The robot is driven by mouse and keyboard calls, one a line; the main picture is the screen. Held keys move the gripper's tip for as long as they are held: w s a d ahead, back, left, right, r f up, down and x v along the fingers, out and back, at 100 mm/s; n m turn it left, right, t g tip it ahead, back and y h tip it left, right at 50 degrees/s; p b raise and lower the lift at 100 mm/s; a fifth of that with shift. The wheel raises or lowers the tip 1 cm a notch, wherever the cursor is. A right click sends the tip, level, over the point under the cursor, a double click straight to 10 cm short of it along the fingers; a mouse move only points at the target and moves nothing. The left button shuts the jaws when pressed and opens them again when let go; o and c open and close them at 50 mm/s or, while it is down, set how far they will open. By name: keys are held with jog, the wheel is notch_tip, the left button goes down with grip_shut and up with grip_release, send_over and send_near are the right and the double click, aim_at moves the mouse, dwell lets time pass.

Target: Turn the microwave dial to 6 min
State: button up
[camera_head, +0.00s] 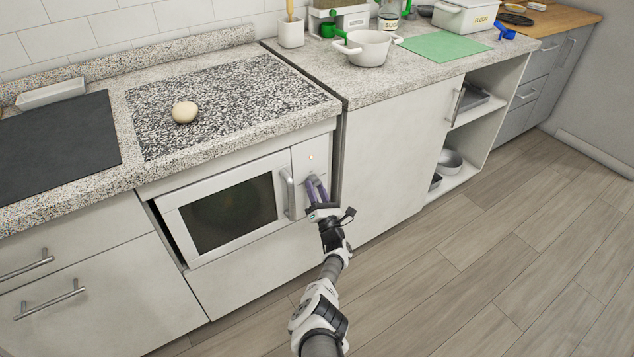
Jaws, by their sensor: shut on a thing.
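The white microwave (228,209) with a dark door window is built in under the granite counter, and its door looks closed. Its grey vertical handle (287,193) is at the right of the door. The narrow control panel (307,155) beside the handle shows a small lit spot near its top. My gripper (316,188), with purple fingers, is at the lower part of this panel, to the right of the handle. The fingers are shut on the microwave dial, which they hide. The dial's setting and markings cannot be read from here.
A round pale object (184,112) lies on the speckled board (235,98) above the microwave. A white pot (365,48) and a green mat (445,46) are on the right counter (400,75). The wooden floor (480,270) at the right is clear.

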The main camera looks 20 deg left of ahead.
jog(key=shift+s+a+r+m+t+h+p, duration=0.1)
jog(key=shift+r+m+t+h+p, duration=0.1)
jog(key=shift+m+h+p, duration=0.55)
jog(key=shift+a+r+m+t+h+p, duration=0.1)
jog(key=shift+m+t+h+p, duration=0.25)
jog(key=shift+m, duration=0.7)
jog(key=shift+f+m, duration=0.15)
jog(key=shift+m, duration=0.15)
jog(key=o, duration=1)
jog(key=shift+s+d+p, duration=0.1)
jog(key=shift+d+p, duration=0.05)
jog(key=shift+p, duration=0.15)
jog(key=p+v, duration=0.4)
jog(key=v, duration=0.9)
jog(key=shift+s+d, duration=0.2)
jog(key=shift+s, duration=0.1)
